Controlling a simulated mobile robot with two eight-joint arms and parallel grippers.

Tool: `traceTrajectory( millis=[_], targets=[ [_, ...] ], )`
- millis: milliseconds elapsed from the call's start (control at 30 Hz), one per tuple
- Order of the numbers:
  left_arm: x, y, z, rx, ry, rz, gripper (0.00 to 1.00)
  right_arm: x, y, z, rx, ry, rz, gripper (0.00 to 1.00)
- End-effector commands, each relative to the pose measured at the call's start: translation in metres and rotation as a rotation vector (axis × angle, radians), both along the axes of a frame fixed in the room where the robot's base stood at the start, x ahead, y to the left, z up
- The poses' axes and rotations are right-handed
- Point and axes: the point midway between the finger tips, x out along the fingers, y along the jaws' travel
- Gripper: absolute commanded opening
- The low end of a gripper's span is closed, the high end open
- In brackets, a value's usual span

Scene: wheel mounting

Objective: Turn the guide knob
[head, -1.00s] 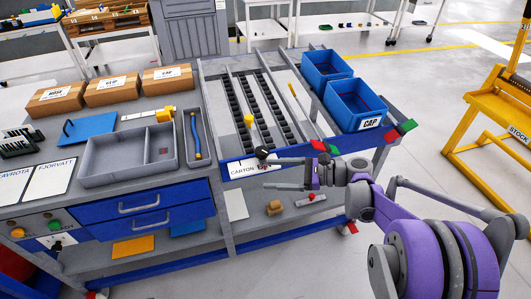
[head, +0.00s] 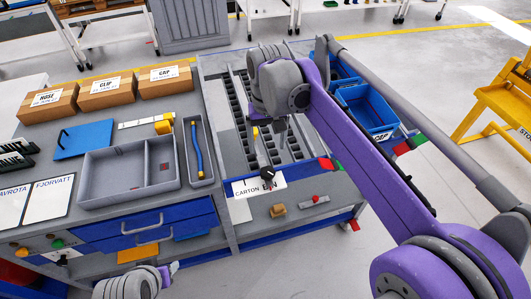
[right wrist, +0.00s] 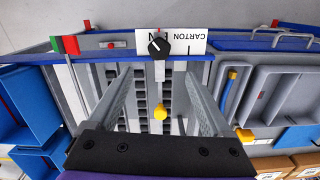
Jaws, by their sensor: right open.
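The guide knob is a small black knob (head: 267,173) on the white "CARTON" label (head: 245,187) at the front edge of the slotted rack. In the right wrist view the knob (right wrist: 158,47) lies beyond the fingertips, roughly centred between them, with the label (right wrist: 188,42) behind it. My right gripper (head: 268,140) hangs over the rack, pointing down, partly hidden by its wrist. In the right wrist view its two fingers (right wrist: 158,72) are wide apart with nothing between them. No contact with the knob shows.
The rack carries dark roller rails and a yellow piece (right wrist: 160,114). Blue bins (head: 369,107) stand at its right, partly behind my right arm. A grey tray (head: 128,168) and cardboard boxes (head: 107,91) are on the left bench. A yellow stand (head: 505,95) is at far right.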

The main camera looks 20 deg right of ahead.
Motion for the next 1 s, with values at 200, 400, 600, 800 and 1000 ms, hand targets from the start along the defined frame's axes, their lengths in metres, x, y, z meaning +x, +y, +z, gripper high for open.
traceTrajectory(
  millis=[200,400,600,800,1000],
  targets=[
    [-0.001,0.000,-0.004,0.000,0.002,0.000,0.50,-0.001,-0.001,-0.027,-0.007,-0.001,0.008,0.84],
    [-0.002,0.000,-0.008,0.000,0.004,0.000,0.50,0.000,-0.001,-0.066,-0.006,-0.001,0.006,0.84],
    [-0.003,0.000,-0.010,0.000,0.004,0.000,0.50,0.000,-0.001,-0.095,-0.006,0.000,0.005,0.84],
    [-0.003,0.000,-0.010,0.000,0.005,0.000,0.50,-0.001,-0.001,-0.107,-0.005,-0.001,0.005,0.84],
    [-0.003,0.000,-0.010,0.000,0.005,0.000,0.50,-0.001,-0.001,-0.107,-0.005,-0.001,0.004,0.84]
  ],
)
